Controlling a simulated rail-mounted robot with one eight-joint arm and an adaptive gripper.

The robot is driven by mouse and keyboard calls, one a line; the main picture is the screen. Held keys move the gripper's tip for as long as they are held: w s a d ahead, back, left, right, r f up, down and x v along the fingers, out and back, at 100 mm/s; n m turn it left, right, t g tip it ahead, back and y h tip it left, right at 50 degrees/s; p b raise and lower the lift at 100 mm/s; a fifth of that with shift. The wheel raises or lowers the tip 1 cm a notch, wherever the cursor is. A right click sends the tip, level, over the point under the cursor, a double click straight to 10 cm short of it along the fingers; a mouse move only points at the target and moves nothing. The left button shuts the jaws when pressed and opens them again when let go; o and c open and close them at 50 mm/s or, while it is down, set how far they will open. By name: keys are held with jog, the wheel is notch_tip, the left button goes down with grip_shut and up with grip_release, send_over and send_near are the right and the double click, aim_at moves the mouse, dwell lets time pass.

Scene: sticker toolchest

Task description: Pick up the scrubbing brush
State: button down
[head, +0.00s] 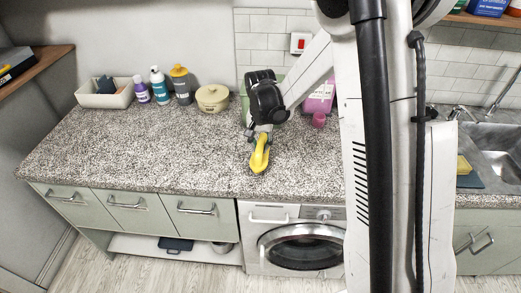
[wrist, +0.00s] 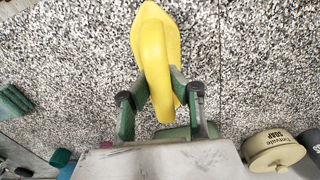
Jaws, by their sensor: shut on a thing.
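My gripper (head: 262,132) comes down from above at the rear end of the brush. In the wrist view my gripper (wrist: 160,90) is shut on the handle, one finger on each side. The underside of the brush is hidden, and I cannot tell whether it touches the counter.
At the back stand a white caddy (head: 105,93), a purple bottle (head: 141,90), a blue-white bottle (head: 159,85), a grey yellow-capped bottle (head: 181,85), a cream pot (head: 212,97) and a pink container (head: 320,97). A sink (head: 495,140) is at right. The left counter is clear.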

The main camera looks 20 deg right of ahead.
notch_tip(320, 180, up, 3)
jog(key=shift+f, duration=0.15)
jog(key=s+a+r+b, duration=0.2)
jog(key=s+a+r, duration=0.3)
jog(key=a, duration=0.5)
notch_tip(320, 180, up, 2)
jog(key=shift+s, duration=0.35)
jog(key=shift+a, duration=0.1)
